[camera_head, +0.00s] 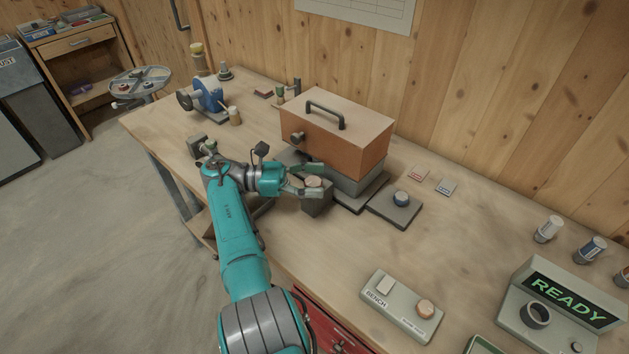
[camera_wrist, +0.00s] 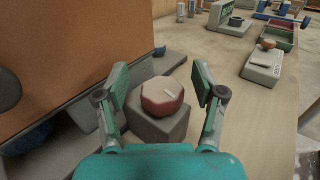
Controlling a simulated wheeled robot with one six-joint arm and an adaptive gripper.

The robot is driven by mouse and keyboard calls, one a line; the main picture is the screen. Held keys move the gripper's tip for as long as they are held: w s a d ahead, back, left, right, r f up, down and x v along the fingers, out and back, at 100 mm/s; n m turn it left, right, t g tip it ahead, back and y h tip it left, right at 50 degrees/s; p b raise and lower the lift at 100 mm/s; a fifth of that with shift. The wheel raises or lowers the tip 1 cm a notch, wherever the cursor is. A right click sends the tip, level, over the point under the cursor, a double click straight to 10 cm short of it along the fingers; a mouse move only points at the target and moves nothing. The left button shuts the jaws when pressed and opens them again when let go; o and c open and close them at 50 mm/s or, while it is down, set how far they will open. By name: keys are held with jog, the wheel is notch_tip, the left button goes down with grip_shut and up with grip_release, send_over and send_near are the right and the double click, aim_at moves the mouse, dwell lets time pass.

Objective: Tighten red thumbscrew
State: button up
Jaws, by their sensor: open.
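The red thumbscrew (camera_wrist: 162,97) is a faceted dull-red knob with a pale mark on its top. It sits on a grey block (camera_wrist: 158,128) beside the orange-brown housing. In the head view the thumbscrew (camera_head: 314,182) looks paler and sits at the front of the machine. My gripper (camera_head: 320,181) is open, with one finger on each side of the knob. In the wrist view my gripper (camera_wrist: 160,82) shows gaps between both fingers and the knob, with no contact visible. The exact finger height is hard to judge.
The orange-brown housing (camera_head: 335,135) with a top handle stands close behind the gripper. A plate with a dark knob (camera_head: 401,199) lies to the right. A control box (camera_head: 403,306) and a READY display (camera_head: 566,303) stand further right. Bare bench lies between.

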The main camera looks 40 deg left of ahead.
aim_at(314, 181)
notch_tip(314, 181, up, 9)
jog(key=shift+r, duration=0.1)
dwell(0.3)
